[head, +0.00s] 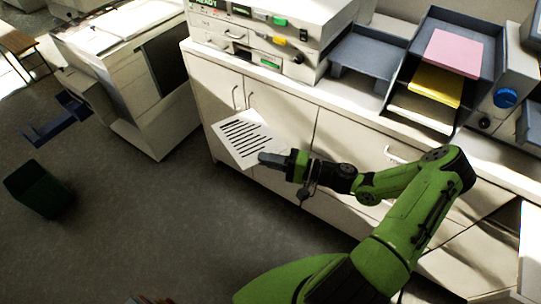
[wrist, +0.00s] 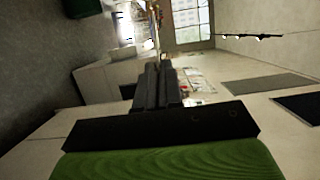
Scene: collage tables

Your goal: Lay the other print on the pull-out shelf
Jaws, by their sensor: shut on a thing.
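A white print (head: 243,138) with black lines of text hangs in the air in front of the cabinet doors, tilted. My gripper (head: 268,158) is shut on its lower right edge. In the wrist view the dark fingers of my gripper (wrist: 158,85) are together, and the sheet cannot be made out. A dark blue piece (head: 58,118) juts out from the copier at left. I cannot tell which of these is the pull-out shelf.
The beige machine (head: 262,30) stands on the white cabinet's counter. Dark stacked trays at right hold pink sheets (head: 453,52) and yellow sheets (head: 435,85). A white copier (head: 125,75) and a dark green bin (head: 38,190) stand at left. The floor between them is clear.

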